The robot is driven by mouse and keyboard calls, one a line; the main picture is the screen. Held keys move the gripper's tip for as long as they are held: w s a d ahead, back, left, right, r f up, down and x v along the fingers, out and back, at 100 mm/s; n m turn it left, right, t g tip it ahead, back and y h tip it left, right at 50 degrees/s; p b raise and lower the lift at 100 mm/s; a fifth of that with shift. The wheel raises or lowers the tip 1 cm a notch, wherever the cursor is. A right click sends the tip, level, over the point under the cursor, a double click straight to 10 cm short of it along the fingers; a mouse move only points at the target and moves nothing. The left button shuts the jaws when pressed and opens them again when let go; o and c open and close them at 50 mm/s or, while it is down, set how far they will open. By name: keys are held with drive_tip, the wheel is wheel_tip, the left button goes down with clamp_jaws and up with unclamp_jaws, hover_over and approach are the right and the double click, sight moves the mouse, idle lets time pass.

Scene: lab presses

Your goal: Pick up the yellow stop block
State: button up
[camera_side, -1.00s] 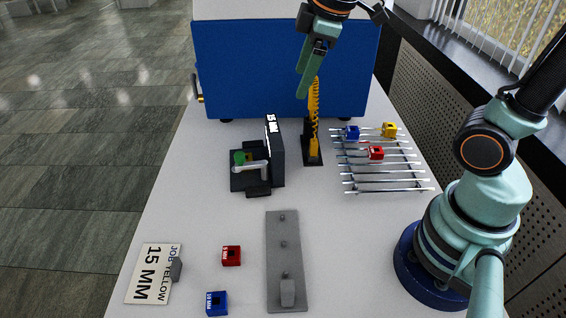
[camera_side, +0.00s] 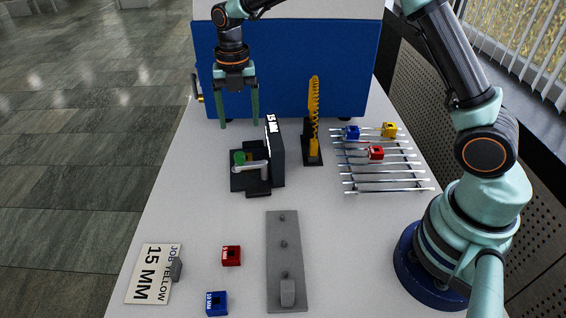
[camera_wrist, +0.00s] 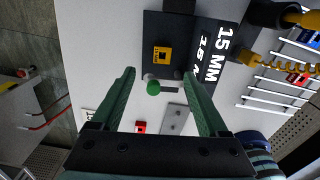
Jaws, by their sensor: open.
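A yellow block (camera_wrist: 162,55) with dark lettering and a dark hole sits in the dark press (camera_wrist: 196,32) marked 15 MM in the wrist view. In the side view this press (camera_side: 277,160) stands mid-table, and its green knob and lever largely hide that block. A second yellow block (camera_side: 389,129) sits on the far right end of the metal rack. My gripper (camera_side: 239,122) is open and empty, fingers pointing down, behind and above the press in the side view. In the wrist view my gripper (camera_wrist: 160,75) has its fingertips either side of the green knob, near the yellow block.
A yellow toothed upright (camera_side: 314,115) stands right of the press. The rack (camera_side: 385,180) also bears a blue block (camera_side: 351,132) and a red block (camera_side: 376,153). A grey plate (camera_side: 284,262), loose red (camera_side: 231,256) and blue (camera_side: 216,303) blocks and a sign (camera_side: 153,273) lie in front.

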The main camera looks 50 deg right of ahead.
wheel_tip(320, 180, down, 5)
drive_tip(key=shift+s+f, duration=0.1)
drive_tip(key=shift+f, duration=0.05)
drive_tip(key=shift+s+f, duration=0.15)
drive_tip(key=shift+f, duration=1.15)
drive_tip(key=shift+s+f, duration=0.1)
drive_tip(key=shift+f, duration=1.15)
clamp_jaws()
